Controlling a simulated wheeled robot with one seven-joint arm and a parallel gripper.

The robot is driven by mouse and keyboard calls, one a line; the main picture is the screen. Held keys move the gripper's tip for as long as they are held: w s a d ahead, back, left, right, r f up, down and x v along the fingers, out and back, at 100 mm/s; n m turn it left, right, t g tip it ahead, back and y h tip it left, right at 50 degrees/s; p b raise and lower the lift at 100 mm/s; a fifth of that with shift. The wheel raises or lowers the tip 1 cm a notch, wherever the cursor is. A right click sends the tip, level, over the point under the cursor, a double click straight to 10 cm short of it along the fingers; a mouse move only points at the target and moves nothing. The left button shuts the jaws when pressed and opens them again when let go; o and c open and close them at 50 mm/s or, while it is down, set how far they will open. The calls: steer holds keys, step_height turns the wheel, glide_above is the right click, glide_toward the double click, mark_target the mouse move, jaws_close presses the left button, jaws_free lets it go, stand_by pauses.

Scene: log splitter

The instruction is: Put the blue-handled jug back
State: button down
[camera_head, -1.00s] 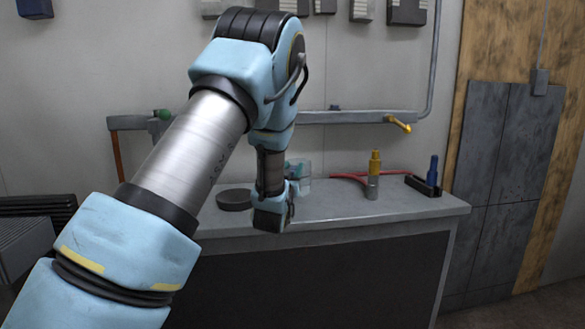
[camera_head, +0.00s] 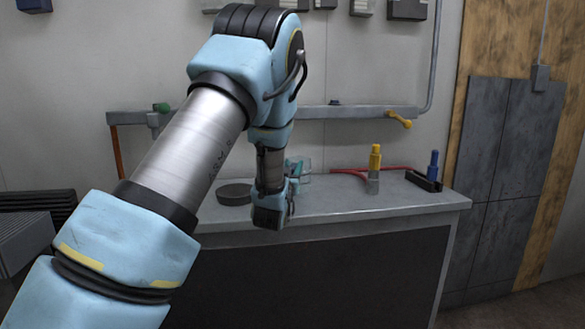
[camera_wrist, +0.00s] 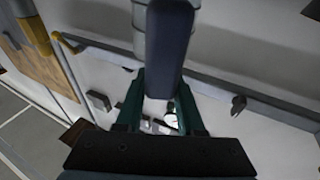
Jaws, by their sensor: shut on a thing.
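The jug (camera_head: 302,168) shows only in part in the head view, as a small clear and teal shape behind my gripper (camera_head: 288,203), above the counter. In the wrist view its dark blue handle (camera_wrist: 168,48) stands between the two dark green fingers of my gripper (camera_wrist: 159,92), which are shut on it. A pale grey part beside the handle looks like the jug's body. My arm hides much of the jug in the head view. I cannot tell whether the jug touches the counter.
The grey counter (camera_head: 335,210) carries a round dark dish (camera_head: 234,194), a yellow-topped bottle (camera_head: 374,168), red tongs-like handles (camera_head: 345,172) and a black tray (camera_head: 424,182) with a blue bottle (camera_head: 434,166). A wall rail (camera_head: 340,113) with a yellow tap (camera_head: 399,119) runs behind.

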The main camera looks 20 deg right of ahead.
steer(key=shift+c, duration=2.2)
jaws_free()
steer(key=shift+f, duration=0.1)
steer(key=b+v, duration=0.2)
steer(key=v, duration=0.8)
steer(key=shift+s+a+b, duration=0.25)
steer(key=shift+s+b, duration=0.05)
steer(key=shift+s, duration=0.05)
